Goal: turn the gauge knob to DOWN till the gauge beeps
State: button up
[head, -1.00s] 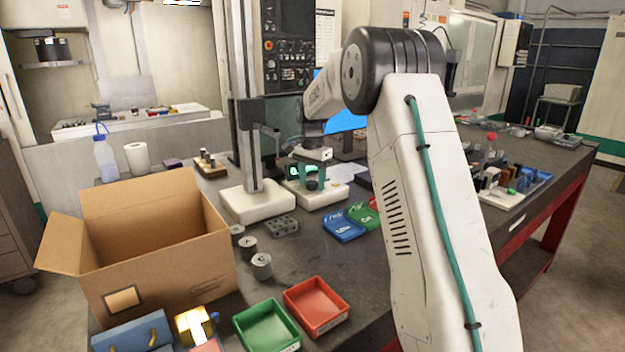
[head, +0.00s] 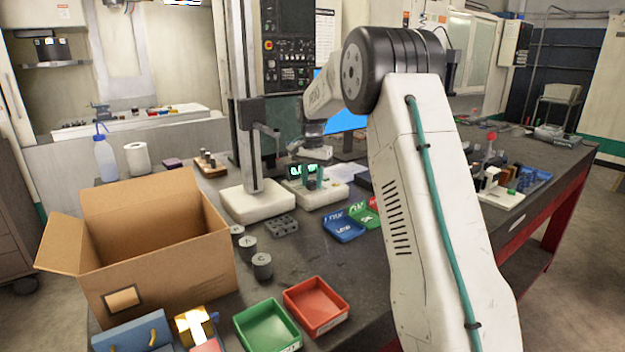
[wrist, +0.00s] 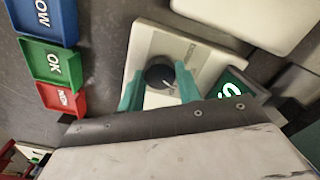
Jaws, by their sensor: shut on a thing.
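The gauge (head: 325,190) is a pale box with a lit green display (head: 303,170), standing at the back of the bench. Its display (wrist: 232,90) also shows in the wrist view, partly cut off by my gripper body. The gauge knob (wrist: 158,76) is round and dark with a pale mark, on the gauge's pale base plate (wrist: 200,50). My gripper (wrist: 160,71) is shut on the knob, one teal finger on each side. In the head view my gripper (head: 313,180) is small at the gauge front. The lettering by the knob is unreadable.
Blue (wrist: 46,20), green (wrist: 52,66) and red (wrist: 64,100) labelled trays lie beside the gauge. A pale stand base (head: 256,205) with a tall column is left of it. A grey block with holes (head: 282,226) and grey cylinders (head: 262,262) stand nearer the front.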

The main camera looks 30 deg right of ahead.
aim_at(312, 182)
jog(key=n, duration=1.2)
jog(key=shift+n, duration=0.4)
dwell(0.3)
jog(key=o, duration=1)
notch_tip(312, 182, up, 8)
jog(key=shift+f, duration=0.1)
